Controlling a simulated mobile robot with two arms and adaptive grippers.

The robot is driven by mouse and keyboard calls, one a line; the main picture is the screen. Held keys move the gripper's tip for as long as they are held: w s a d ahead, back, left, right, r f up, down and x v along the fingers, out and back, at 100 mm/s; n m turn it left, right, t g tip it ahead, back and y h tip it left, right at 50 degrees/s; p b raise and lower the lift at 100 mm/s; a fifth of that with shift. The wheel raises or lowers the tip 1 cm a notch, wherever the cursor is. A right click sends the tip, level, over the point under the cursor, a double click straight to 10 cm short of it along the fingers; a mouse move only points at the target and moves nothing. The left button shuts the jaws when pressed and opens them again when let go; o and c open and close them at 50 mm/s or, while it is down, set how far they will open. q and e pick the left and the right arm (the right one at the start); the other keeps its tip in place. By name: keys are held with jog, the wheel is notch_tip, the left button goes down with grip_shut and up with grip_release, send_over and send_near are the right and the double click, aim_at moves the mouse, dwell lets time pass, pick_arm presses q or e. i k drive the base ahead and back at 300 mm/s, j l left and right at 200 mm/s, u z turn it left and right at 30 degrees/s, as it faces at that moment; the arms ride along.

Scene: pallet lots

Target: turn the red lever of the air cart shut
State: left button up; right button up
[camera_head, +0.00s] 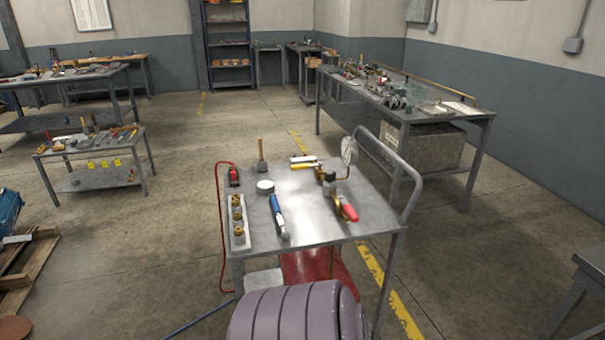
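The air cart (313,226) stands in the centre, a grey metal-topped cart with a bent tube handle (412,195) on its right. The red lever (347,208) is on the right part of its top, joined to brass fittings and pointing toward the near right. Its exact valve position cannot be told from this distance. A round gauge (349,150) stands behind it on a brass pipe. A red tank (320,272) shows under the top, partly hidden. Neither of my grippers is in view.
On the cart top lie a blue-handled tool (278,214), a white roll (265,186) and a block of brass fittings (238,220). A red hose (221,225) hangs at its left. A cluttered workbench (410,112) stands behind right. Floor to the left is open.

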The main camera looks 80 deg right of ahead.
aim_at(353, 216)
jog(key=z, duration=3.05)
